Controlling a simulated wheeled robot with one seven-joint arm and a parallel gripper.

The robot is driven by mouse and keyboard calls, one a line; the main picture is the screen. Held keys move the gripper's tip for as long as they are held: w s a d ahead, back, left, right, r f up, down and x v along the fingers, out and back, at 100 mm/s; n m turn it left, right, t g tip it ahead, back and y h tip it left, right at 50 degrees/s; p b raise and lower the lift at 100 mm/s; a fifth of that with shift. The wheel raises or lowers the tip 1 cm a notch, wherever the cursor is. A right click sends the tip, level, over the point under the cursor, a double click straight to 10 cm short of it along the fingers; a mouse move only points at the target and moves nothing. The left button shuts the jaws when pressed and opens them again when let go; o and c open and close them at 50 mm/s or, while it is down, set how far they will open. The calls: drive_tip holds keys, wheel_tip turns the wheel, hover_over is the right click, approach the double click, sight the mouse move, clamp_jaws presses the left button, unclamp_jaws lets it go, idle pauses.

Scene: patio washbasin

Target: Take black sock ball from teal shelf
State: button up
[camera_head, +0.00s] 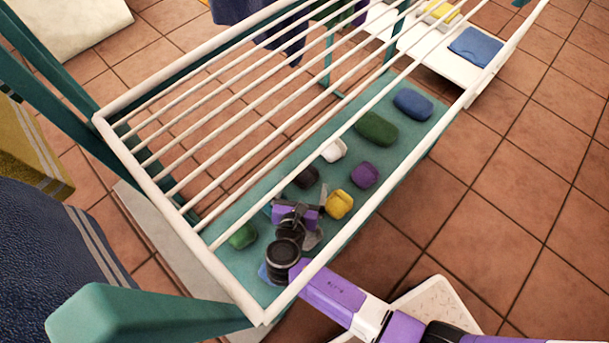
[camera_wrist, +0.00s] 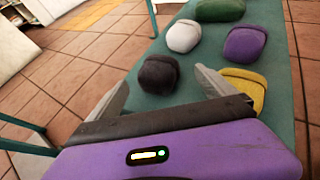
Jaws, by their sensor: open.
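The black sock ball (camera_head: 306,177) lies on the teal shelf (camera_head: 262,228), under the white rails of the rack. In the wrist view the black sock ball (camera_wrist: 158,74) sits ahead of my gripper (camera_wrist: 163,84), between the lines of its two fingers and near the shelf's left edge. My gripper (camera_head: 297,211) is open and empty, close to the ball on its near side. In the head view my arm and wrist hide part of the shelf around the gripper.
White (camera_head: 333,150), purple (camera_head: 364,174), yellow (camera_head: 339,204) and green (camera_head: 242,236) sock balls lie close by. Larger dark green (camera_head: 376,128) and blue (camera_head: 413,104) rolls lie farther along. White rails (camera_head: 225,126) run above the shelf.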

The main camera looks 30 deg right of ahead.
sight(303, 181)
drive_tip(key=b+x, duration=0.3)
drive_tip(key=x, duration=0.2)
drive_tip(key=shift+w+a+f, duration=0.1)
drive_tip(key=shift+f, duration=0.15)
drive_tip(key=shift+r, duration=0.1)
drive_tip(key=c, duration=1.4)
